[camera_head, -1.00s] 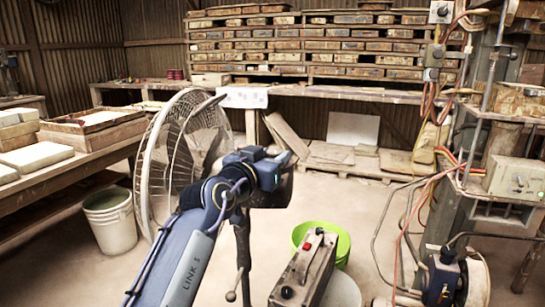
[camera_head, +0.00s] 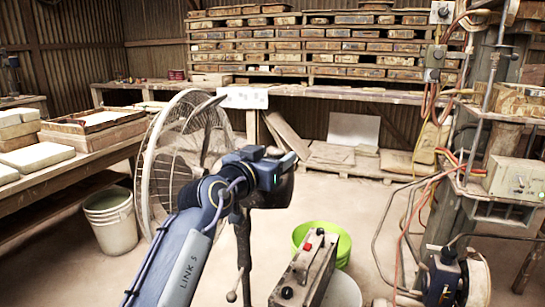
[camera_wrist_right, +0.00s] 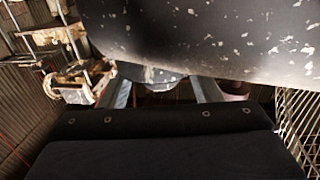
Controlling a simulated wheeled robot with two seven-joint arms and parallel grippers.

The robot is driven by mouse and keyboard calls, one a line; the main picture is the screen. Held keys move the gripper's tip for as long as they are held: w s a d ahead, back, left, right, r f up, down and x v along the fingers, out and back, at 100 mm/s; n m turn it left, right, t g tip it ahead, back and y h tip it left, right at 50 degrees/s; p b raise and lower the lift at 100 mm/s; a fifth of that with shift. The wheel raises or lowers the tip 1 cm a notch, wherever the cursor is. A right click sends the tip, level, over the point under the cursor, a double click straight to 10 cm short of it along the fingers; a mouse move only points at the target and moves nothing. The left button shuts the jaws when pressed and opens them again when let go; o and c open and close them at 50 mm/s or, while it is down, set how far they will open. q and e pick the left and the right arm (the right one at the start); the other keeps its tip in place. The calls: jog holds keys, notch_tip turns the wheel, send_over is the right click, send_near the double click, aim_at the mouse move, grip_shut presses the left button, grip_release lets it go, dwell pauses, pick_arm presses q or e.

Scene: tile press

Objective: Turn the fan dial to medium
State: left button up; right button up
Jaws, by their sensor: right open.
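The fan (camera_head: 165,150) with its round wire cage stands left of centre in the head view, on a dark pole. My right arm reaches up in front of it. My right gripper (camera_wrist_right: 165,93) is open in the wrist view, its two fingers apart. The fan's dark, paint-specked housing (camera_wrist_right: 220,40) fills the upper part of that view, close to the fingers. A small rounded grey piece (camera_wrist_right: 152,76) shows beyond the fingers; I cannot tell whether it is the dial. The dial's setting cannot be made out. My left gripper is not in view.
A white bucket (camera_head: 110,220) stands left of the fan, and a green bucket (camera_head: 338,240) right of it. A control box with a red button (camera_head: 306,247) is in front. The press (camera_head: 480,190) with hoses stands at the right.

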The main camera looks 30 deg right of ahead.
jog(key=b+v, duration=0.1)
jog(key=v, duration=0.6)
jog(key=shift+s+a, duration=0.15)
jog(key=shift+a, duration=0.25)
jog(key=shift+f, duration=0.1)
